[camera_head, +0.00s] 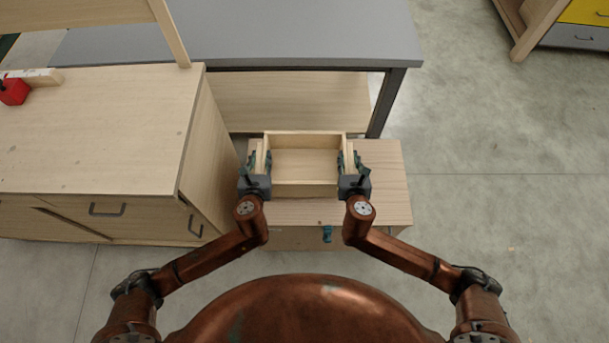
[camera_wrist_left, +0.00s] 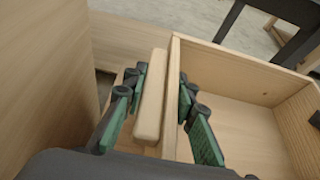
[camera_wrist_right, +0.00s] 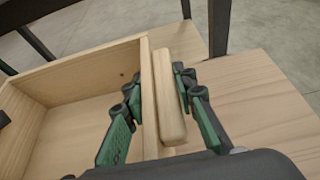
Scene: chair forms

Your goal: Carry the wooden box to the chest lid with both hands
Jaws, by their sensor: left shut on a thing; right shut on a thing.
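The wooden box (camera_head: 304,189) is light, open-topped and empty inside. In the head view it is over the chest lid (camera_head: 392,190); I cannot tell whether it touches the lid. My left gripper (camera_head: 257,162) is shut on the box's left side, with fingers on both sides of the wall and handle bar (camera_wrist_left: 151,95) in the left wrist view. My right gripper (camera_head: 350,162) is shut on the right side in the same way, around the wall and handle bar (camera_wrist_right: 168,95) in the right wrist view. The lid shows to the right of the box and in front of it.
A wooden cabinet (camera_head: 100,125) with drawers stands close on the left, a red object (camera_head: 14,91) on its top. A grey-topped table (camera_head: 290,35) with a lower shelf (camera_head: 290,100) is behind the chest. Open concrete floor (camera_head: 500,190) lies to the right.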

